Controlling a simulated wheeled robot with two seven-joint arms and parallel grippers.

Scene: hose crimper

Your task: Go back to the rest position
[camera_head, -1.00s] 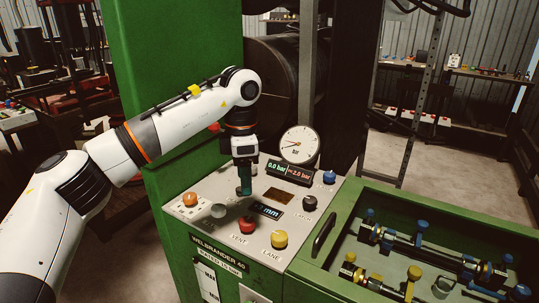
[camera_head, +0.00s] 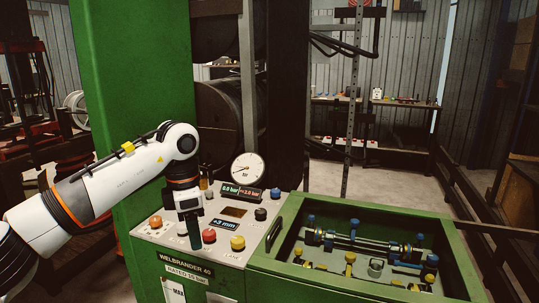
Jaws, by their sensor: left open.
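My left arm comes in from the left, and its left gripper (camera_head: 194,234) points down over the left part of the grey control panel (camera_head: 176,238). The gripper is small and dark in this view; I see nothing held in it. I cannot tell whether its tips touch the panel. The red button (camera_head: 209,236) is just right of the gripper, and the yellow button (camera_head: 237,243) is further right. An orange button (camera_head: 155,222) is to its left. The displays read about 0.0 bar, 2.0 bar and +3 mm. My right gripper is not in view.
A round white gauge (camera_head: 248,169) stands behind the panel. A green tray (camera_head: 292,211) on the right holds blue and yellow hose fittings. A tall green cabinet wall (camera_head: 125,80) stands behind my left arm. Open floor (camera_head: 400,190) lies beyond the tray.

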